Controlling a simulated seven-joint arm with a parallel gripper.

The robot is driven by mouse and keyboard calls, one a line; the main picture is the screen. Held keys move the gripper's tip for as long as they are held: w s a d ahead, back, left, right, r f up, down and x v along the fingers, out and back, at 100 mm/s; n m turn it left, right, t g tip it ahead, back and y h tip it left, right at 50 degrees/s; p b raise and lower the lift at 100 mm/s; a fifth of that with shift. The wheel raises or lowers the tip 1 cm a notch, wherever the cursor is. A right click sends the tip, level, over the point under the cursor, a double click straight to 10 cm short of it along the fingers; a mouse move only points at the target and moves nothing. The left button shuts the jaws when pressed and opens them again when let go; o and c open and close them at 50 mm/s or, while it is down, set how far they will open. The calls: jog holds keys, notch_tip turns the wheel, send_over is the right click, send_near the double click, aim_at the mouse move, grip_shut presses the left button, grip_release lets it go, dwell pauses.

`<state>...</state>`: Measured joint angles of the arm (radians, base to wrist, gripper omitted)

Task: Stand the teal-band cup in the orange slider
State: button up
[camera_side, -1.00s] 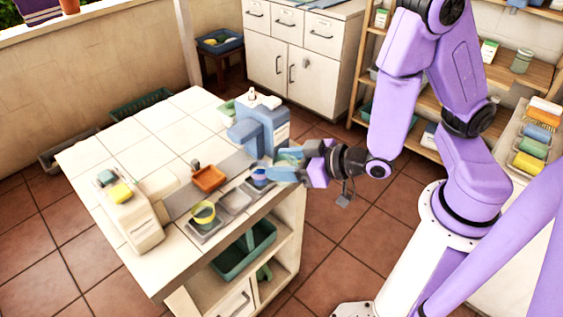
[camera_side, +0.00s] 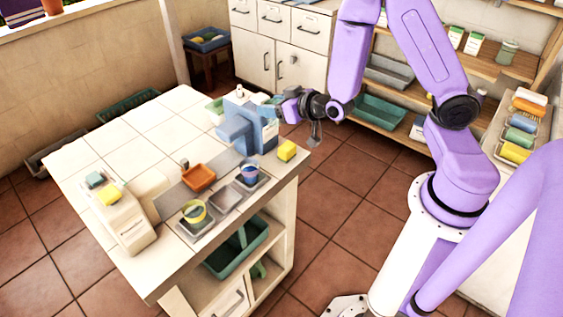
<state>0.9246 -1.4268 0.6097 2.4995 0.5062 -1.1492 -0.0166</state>
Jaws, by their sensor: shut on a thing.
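My gripper (camera_side: 279,108) is at the far right edge of the table, beside a blue upright fixture (camera_side: 238,131), with its fingers partly hidden.
A yellow block (camera_side: 287,150) lies at the right corner. A cream dispenser (camera_side: 127,217) stands at left.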

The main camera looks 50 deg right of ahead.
jog(key=s+a+n+y, duration=0.3)
jog(key=s+a+y, duration=0.1)
jog(key=s+a, duration=0.8)
jog(key=shift+s+a+f+n+g, duration=0.35)
jog(key=shift+a+f+n+g, duration=0.05)
jog(key=shift+a, duration=0.7)
jog(key=f+x, duration=0.1)
jog(key=x, duration=0.4)
jog(key=s+f+x, duration=0.1)
jog(key=x, duration=0.4)
jog(key=a+x, duration=0.1)
jog(key=x, duration=0.4)
jog(key=shift+s+f, duration=0.1)
jog(key=shift+f, duration=0.4)
jog(key=shift+w+a+f, duration=0.1)
jog(key=shift+w+f, duration=0.15)
jog(key=shift+f, duration=0.7)
jog(key=shift+w+a+f, duration=0.15)
jog(key=shift+w+f, duration=0.05)
jog(key=shift+f, duration=0.75)
jog(key=shift+f, duration=0.2)
